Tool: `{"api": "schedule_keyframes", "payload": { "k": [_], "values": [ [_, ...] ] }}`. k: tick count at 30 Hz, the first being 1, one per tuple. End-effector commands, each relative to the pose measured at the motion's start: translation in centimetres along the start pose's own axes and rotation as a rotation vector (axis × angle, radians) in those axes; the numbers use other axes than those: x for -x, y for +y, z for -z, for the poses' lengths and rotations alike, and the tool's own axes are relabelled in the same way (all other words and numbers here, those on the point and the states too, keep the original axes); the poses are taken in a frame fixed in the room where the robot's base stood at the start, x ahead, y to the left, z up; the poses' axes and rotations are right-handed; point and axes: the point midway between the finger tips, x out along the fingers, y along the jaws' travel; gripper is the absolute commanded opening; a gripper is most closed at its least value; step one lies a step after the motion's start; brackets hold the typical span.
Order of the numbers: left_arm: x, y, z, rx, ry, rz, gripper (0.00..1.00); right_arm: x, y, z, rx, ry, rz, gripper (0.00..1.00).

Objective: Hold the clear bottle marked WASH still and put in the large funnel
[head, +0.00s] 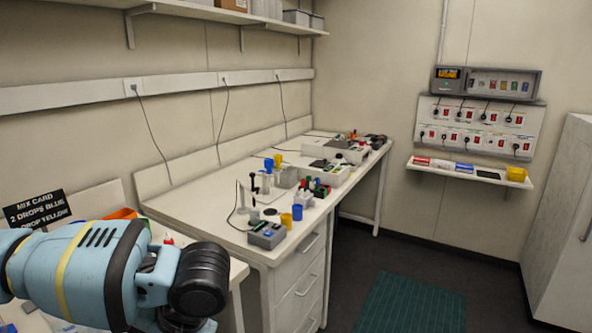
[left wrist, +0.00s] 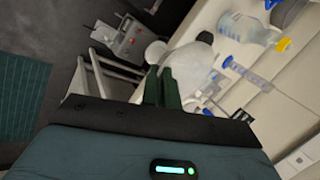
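In the left wrist view, the two dark green fingers of my left gripper (left wrist: 162,88) stand close together. A pale, translucent rounded thing (left wrist: 192,66) with a dark part at its far end shows just beyond the fingertips. I cannot tell what it is or whether the fingers touch it. A clear bottle (left wrist: 240,28) with a blue cap and an orange-yellow end shows farther off at the upper right. No WASH marking can be read, and I cannot identify the large funnel. The head view shows my left arm at lower left, but not its gripper. My right gripper is not in view.
A white bench (head: 190,205) runs along the left wall and carries several devices and coloured cups. A wall shelf (head: 470,174) holds small items at the right. A dark card (head: 37,210) about a drop mix stands behind my left arm. The floor at right is clear around a green mat (head: 410,305).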

Motion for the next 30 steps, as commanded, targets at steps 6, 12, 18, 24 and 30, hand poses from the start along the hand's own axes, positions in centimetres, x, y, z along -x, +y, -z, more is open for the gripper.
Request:
{"api": "schedule_keyframes", "payload": {
  "k": [6, 12, 18, 24, 30],
  "values": [
    [-3.9, 2.4, -1.0, 0.04, -0.028, -0.001, 0.0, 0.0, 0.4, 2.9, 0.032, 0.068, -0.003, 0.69],
    [-5.2, 3.2, -1.4, 0.06, -0.033, 0.001, 0.0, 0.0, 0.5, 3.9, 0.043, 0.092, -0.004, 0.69],
    [-5.3, 3.3, -1.4, 0.062, -0.033, 0.0, 0.0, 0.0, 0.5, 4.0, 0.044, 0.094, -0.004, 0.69],
    [-5.3, 3.3, -1.4, 0.06, -0.035, -0.001, 0.0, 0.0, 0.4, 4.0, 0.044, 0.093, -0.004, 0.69],
    [-5.3, 3.3, -1.4, 0.06, -0.033, 0.0, 0.0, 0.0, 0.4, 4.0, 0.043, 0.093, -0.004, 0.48]
  ]
}}
